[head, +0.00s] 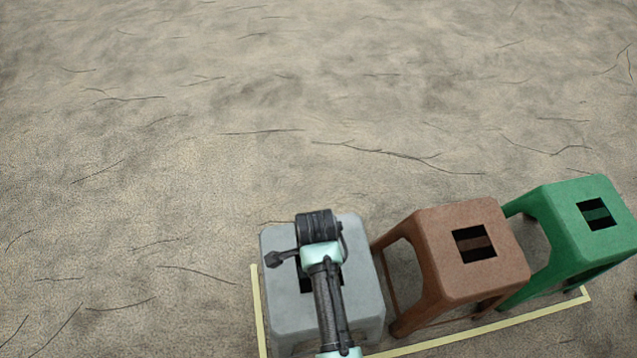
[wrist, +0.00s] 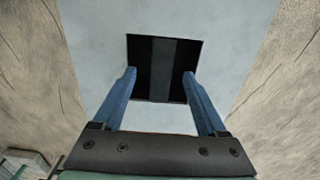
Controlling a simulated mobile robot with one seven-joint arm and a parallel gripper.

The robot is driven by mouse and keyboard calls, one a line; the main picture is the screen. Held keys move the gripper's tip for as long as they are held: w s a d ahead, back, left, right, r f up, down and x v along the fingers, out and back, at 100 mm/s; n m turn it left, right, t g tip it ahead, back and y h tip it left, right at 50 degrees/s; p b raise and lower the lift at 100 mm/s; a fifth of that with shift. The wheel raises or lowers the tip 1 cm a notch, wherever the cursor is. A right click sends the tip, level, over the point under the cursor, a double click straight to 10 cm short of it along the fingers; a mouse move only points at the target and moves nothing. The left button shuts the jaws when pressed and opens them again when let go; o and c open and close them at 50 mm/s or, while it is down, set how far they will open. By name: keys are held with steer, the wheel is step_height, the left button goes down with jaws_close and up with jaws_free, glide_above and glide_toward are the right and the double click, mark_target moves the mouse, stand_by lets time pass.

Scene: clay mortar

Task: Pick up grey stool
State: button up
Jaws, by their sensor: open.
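The grey stool (head: 366,296) stands upright at the bottom middle of the head view, with a square dark hole in its seat. A bar crosses the hole. My gripper (head: 282,260) is over the seat, and my arm hides part of the hole and seat in the head view. In the wrist view the grey seat (wrist: 85,40) fills the middle. My gripper (wrist: 160,85) is open there, its two blue fingers apart on either side of the hole's near part, with nothing held between them. Whether the fingertips touch the seat cannot be told.
A brown stool (head: 430,240) stands close to the right of the grey one, and a green stool (head: 565,215) stands beyond it. A pale yellow line (head: 470,333) on the ground runs around the stools. The cracked clay ground (head: 200,130) behind and left is clear.

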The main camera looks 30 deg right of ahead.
steer(key=f, duration=0.2)
steer(key=f+b, duration=0.2)
steer(key=f, duration=0.1)
steer(key=shift+d+f, duration=0.3)
steer(key=shift+c, duration=0.2)
jaws_close()
stand_by(0.9)
steer(key=shift+w+r, duration=0.1)
steer(key=shift+r, duration=0.05)
